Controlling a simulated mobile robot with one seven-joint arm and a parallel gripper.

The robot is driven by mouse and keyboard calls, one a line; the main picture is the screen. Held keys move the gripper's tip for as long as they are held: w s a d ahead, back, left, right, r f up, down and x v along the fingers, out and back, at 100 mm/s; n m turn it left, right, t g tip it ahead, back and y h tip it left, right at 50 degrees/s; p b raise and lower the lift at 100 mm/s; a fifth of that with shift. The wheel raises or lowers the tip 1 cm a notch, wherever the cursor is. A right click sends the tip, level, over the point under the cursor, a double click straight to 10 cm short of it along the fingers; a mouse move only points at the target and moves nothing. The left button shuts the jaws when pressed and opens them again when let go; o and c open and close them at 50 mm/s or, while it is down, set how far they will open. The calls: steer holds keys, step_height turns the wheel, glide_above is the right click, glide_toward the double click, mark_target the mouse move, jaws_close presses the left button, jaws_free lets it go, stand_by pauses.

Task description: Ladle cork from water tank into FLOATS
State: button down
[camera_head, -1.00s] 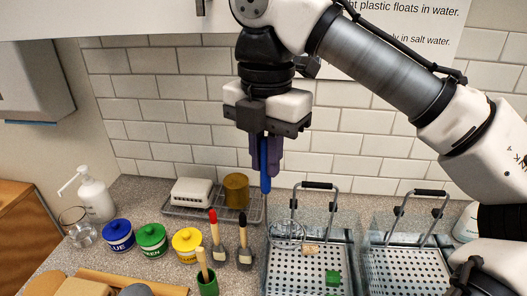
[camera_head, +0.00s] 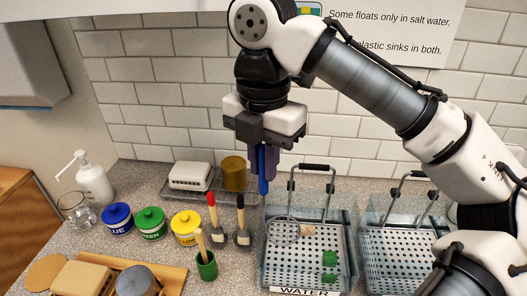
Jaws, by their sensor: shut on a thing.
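My gripper (camera_head: 262,148) points down above the left tank and is shut on the blue handle of a ladle (camera_head: 264,178). The ladle's round mesh bowl (camera_head: 283,232) is low in the water tank (camera_head: 303,291), labelled WATER, at the left side of its perforated basket. The tan cork (camera_head: 308,230) is just right of the bowl, apart from it or touching its edge; I cannot tell which. A green block (camera_head: 330,259) is in the same tank, further right and nearer. No label reading FLOATS is visible.
A second tank (camera_head: 400,245) with a basket stands to the right, partly behind my arm. Red and black brushes (camera_head: 214,215), yellow, green and blue pots (camera_head: 117,218), and a green cup (camera_head: 206,266) stand left. A board (camera_head: 175,275) with several objects lies front left.

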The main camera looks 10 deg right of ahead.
mark_target(263, 193)
steer(key=shift+f, duration=1.95)
steer(key=shift+f+b, duration=3)
steer(key=shift+w+d+r, duration=0.1)
steer(key=shift+d, duration=0.05)
steer(key=shift+w+d+b, duration=0.6)
steer(key=shift+w+d, duration=1.1)
steer(key=shift+d, duration=1.4)
step_height(263, 193, up, 15)
steer(key=p, duration=0.7)
